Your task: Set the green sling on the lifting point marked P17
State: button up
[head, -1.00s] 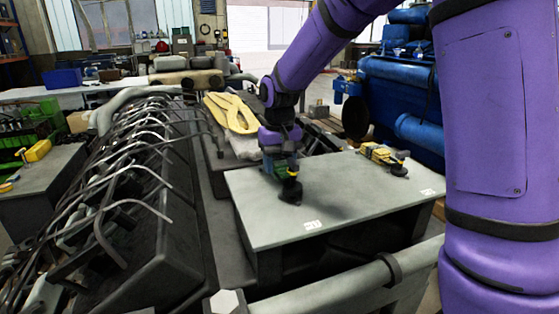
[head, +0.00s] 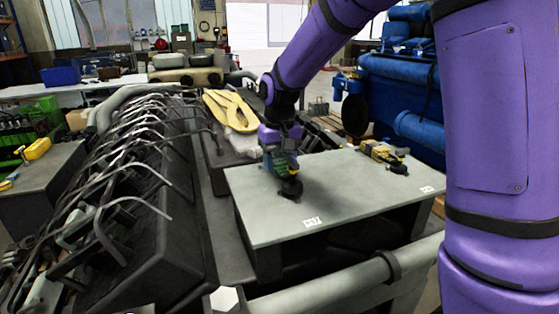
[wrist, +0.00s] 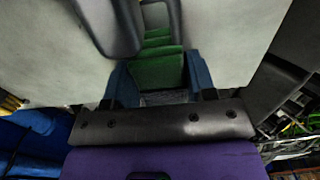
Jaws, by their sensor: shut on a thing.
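The green sling (wrist: 158,66) sits between the two dark fingers of my gripper (wrist: 150,40) in the wrist view, with its folded green bands showing. In the head view my gripper (head: 284,180) is shut on the sling (head: 283,164), low over the left part of a grey plate (head: 345,195). A black round lifting point (head: 290,189) stands on the plate at the gripper's tip. I cannot tell whether the sling touches it. A white label (head: 312,222) lies in front of this point; its text is too small to read surely.
A yellow bundle (head: 380,153) lies at the plate's far right, beside another black point (head: 398,168), with a second white label (head: 427,189) in front. A yellow looped thing (head: 230,110) lies behind. The plate's middle is clear.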

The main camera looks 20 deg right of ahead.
jog(key=shift+f, duration=0.8)
dwell(0.7)
jog(key=o, duration=1.2)
notch_tip(320, 180, up, 11)
jog(key=shift+f, duration=0.1)
